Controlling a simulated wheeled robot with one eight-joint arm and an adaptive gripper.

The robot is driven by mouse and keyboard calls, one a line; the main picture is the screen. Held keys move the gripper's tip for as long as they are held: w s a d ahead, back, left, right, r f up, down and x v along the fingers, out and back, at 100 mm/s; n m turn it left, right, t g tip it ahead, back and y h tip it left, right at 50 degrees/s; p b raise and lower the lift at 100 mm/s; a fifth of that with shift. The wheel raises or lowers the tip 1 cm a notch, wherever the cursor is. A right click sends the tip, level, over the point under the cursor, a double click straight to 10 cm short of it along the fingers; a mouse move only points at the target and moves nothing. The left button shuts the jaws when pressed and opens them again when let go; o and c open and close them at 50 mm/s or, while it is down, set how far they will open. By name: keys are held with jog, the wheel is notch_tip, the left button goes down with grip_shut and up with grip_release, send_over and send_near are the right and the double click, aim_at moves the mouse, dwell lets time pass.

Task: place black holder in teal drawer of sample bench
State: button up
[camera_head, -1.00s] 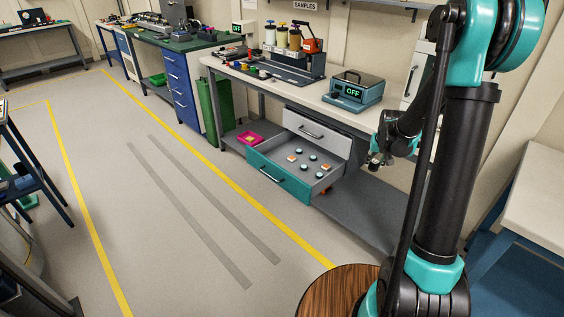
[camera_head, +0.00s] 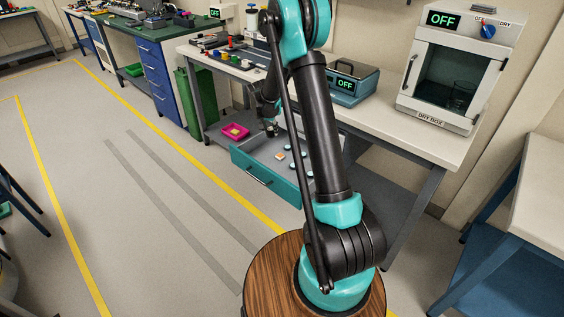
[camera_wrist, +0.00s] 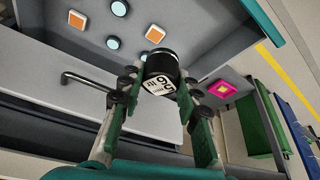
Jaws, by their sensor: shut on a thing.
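My gripper (camera_wrist: 160,88) is shut on the black holder (camera_wrist: 162,64), a dark cylinder with a white label showing printed digits. In the head view my gripper (camera_head: 270,130) hangs near the back left of the open teal drawer (camera_head: 262,176). The drawer's teal edge (camera_wrist: 274,22) also shows in the wrist view. Inside the drawer lie several pale blue discs (camera_wrist: 113,43) and orange-and-white squares (camera_wrist: 77,20).
A magenta tray (camera_head: 235,131) sits on the lower shelf left of the drawer. A closed grey drawer with a bar handle (camera_wrist: 90,80) is beside the open one. The bench top (camera_head: 395,133) carries a teal device (camera_head: 345,85) and a dry box (camera_head: 455,75).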

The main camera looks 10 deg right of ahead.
notch_tip(320, 180, down, 19)
jog(key=shift+d+r, duration=0.1)
jog(key=shift+r, duration=0.05)
dwell(0.4)
jog(key=o, duration=1.2)
